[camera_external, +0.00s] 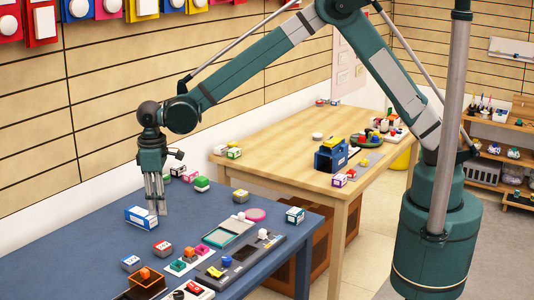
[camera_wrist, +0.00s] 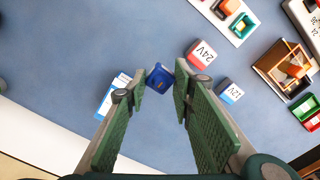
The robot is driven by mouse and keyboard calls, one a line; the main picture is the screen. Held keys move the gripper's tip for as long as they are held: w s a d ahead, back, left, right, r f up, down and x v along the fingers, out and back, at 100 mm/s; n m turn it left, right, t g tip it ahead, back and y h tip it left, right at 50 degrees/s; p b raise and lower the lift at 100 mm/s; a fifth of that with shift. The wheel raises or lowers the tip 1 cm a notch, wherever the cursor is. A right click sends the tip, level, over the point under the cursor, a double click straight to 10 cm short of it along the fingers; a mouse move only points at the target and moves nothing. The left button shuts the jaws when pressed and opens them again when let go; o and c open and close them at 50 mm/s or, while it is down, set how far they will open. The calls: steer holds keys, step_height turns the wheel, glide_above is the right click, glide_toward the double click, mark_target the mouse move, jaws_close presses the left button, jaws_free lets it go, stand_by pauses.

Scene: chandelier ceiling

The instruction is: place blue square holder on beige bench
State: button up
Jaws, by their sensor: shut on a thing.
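The blue square holder (camera_wrist: 160,78) is a small dark-blue block between my fingertips in the wrist view. My gripper (camera_wrist: 161,84) is shut on it, with the green finger pads on either side. In the external view my gripper (camera_external: 161,212) points down over the blue table, and the holder cannot be made out there. How far the holder is from the tabletop is unclear. The beige bench (camera_external: 270,140) is the light wooden table behind and to the right of the blue table.
A blue-and-white box (camera_external: 139,216) stands beside my fingers on the blue table (camera_external: 90,235). Red 24V (camera_wrist: 201,54) and blue 12V (camera_wrist: 230,91) blocks lie nearby.

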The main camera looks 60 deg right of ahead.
stand_by(0.3)
steer(key=shift+f+b, duration=0.3)
steer(key=shift+f, duration=2.85)
steer(key=shift+f, duration=1.85)
steer(key=shift+f+b, duration=0.1)
steer(key=shift+b, duration=0.2)
steer(key=o, duration=0.4)
steer(key=shift+f, duration=0.1)
steer(key=o, duration=0.5)
steer(key=shift+c, duration=0.2)
steer(key=shift+r, duration=0.2)
